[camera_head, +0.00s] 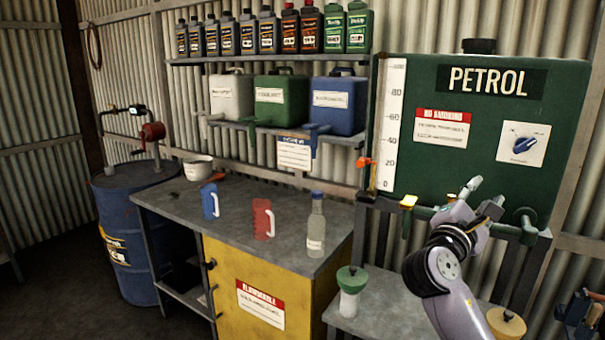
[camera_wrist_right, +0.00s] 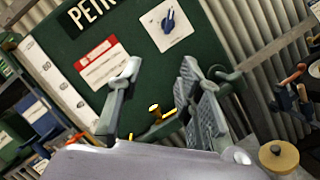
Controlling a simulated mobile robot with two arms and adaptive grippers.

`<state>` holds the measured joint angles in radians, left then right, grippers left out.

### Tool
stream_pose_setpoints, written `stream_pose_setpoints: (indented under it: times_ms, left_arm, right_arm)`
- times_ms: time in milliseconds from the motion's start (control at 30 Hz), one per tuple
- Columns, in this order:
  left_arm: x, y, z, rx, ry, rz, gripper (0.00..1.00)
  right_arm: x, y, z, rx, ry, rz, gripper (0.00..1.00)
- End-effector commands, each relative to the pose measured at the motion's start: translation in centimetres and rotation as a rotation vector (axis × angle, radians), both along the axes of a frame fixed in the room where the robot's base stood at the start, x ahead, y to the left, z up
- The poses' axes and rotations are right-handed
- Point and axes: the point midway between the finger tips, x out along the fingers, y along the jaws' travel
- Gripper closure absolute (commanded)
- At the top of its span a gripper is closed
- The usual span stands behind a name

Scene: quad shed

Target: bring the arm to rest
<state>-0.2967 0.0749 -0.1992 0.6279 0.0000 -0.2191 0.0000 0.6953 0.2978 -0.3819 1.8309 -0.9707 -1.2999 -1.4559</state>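My right gripper (camera_head: 462,194) is raised in front of the lower part of the green petrol tank (camera_head: 400,150). In the right wrist view my right gripper (camera_wrist_right: 155,95) has its fingers spread apart with nothing between them. A yellow tap (camera_wrist_right: 154,108) on the tank shows beyond the gap between the fingers; whether a finger touches the tank or tap I cannot tell. My left gripper is not in either view.
A bench (camera_head: 150,197) at the left holds a blue jug (camera_head: 209,201), a red jug (camera_head: 262,218) and a clear bottle (camera_head: 316,228). A green-topped container (camera_head: 351,290) stands on a lower grey surface (camera_head: 385,318) below the tank. A blue drum (camera_head: 128,245) stands at the far left.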

Motion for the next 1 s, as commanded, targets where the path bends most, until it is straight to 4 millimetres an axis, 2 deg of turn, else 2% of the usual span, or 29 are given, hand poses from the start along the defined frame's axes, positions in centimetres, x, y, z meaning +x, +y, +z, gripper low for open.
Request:
stream_pose_setpoints:
  times_ms: [33, 167, 267, 367, 467, 567, 733, 800, 867, 900, 1000]
  left_arm:
    - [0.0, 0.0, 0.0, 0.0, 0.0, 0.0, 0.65]
    - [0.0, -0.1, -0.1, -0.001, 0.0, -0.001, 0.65]
    - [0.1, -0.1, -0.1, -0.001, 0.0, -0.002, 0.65]
    - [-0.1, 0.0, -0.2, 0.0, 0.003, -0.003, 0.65]
    - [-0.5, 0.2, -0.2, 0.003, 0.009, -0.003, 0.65]
    - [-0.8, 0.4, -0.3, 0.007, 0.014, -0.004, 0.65]
    - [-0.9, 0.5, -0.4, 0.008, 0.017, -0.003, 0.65]
    - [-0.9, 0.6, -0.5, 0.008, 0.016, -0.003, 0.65]
    - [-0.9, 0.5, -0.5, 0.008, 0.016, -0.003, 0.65]
    - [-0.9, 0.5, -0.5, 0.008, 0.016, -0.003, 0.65]
    - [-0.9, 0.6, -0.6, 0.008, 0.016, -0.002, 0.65]
  right_arm:
    - [0.5, 0.0, -1.1, 0.011, 0.015, 0.009, 0.67]
    - [1.6, 0.1, -3.6, 0.039, 0.04, 0.039, 0.67]
    - [2.7, 0.3, -6.4, 0.075, 0.07, 0.07, 0.67]
    - [3.8, 0.5, -9.8, 0.119, 0.104, 0.104, 0.67]
    - [4.8, 0.8, -14.1, 0.178, 0.143, 0.139, 0.67]
    - [5.5, 1.1, -20.1, 0.266, 0.197, 0.18, 0.67]
    - [5.0, 2.1, -32.9, 0.482, 0.297, 0.235, 0.67]
    - [3.9, 2.5, -38.2, 0.581, 0.333, 0.243, 0.67]
    - [2.6, 2.9, -42.6, 0.669, 0.361, 0.241, 0.67]
    - [1.5, 3.2, -45.5, 0.728, 0.378, 0.238, 0.67]
    - [-1.7, 3.9, -52.5, 0.879, 0.415, 0.213, 0.67]
